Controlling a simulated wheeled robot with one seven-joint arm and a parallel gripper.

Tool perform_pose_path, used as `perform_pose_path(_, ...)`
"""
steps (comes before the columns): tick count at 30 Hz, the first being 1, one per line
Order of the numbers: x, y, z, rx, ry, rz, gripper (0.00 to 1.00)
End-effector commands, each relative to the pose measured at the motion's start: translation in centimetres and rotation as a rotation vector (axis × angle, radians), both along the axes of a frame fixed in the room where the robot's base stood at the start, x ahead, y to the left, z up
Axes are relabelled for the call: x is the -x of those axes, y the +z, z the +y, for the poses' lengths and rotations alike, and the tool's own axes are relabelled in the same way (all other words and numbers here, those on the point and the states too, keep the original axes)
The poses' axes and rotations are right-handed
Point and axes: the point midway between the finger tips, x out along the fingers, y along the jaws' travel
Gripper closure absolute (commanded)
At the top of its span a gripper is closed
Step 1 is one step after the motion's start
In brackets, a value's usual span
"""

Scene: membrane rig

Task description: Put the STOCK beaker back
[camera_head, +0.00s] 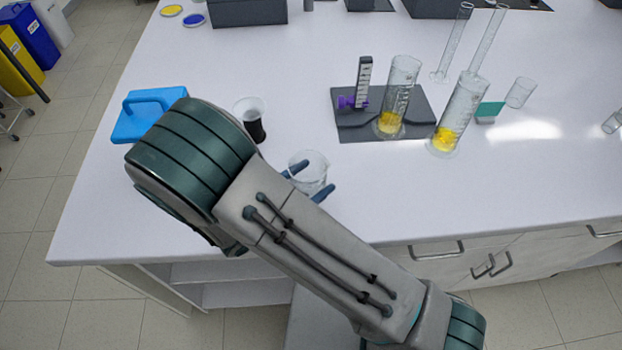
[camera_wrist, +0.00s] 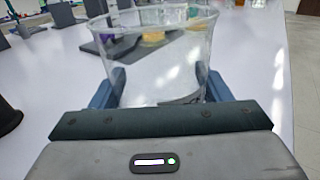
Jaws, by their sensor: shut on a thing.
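A clear, empty-looking beaker (camera_head: 309,170) is between the two blue fingers of my gripper (camera_head: 309,181), near the front edge of the bench. The beaker is upright. In the wrist view the beaker (camera_wrist: 155,60) fills the middle, with a finger of my gripper (camera_wrist: 160,92) on each side of it. My gripper is shut on it. I see no label on this beaker, so I cannot tell whether it is the STOCK one. Part of its lower side is hidden by my arm. I cannot tell whether its base touches the bench.
A beaker of dark liquid (camera_head: 250,122) and a blue handled block (camera_head: 146,113) stand to the left. A dark stand (camera_head: 350,125) holds a cylinder with yellow (camera_head: 398,95); another cylinder (camera_head: 459,113) stands right of it. A small beaker (camera_head: 520,92) is further right.

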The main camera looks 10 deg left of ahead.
Motion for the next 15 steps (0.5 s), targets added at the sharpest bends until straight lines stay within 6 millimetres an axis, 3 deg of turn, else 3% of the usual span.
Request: perform_pose_path(15,-0.01,-1.28,-0.03,-0.001,0.000,-0.001,0.61)
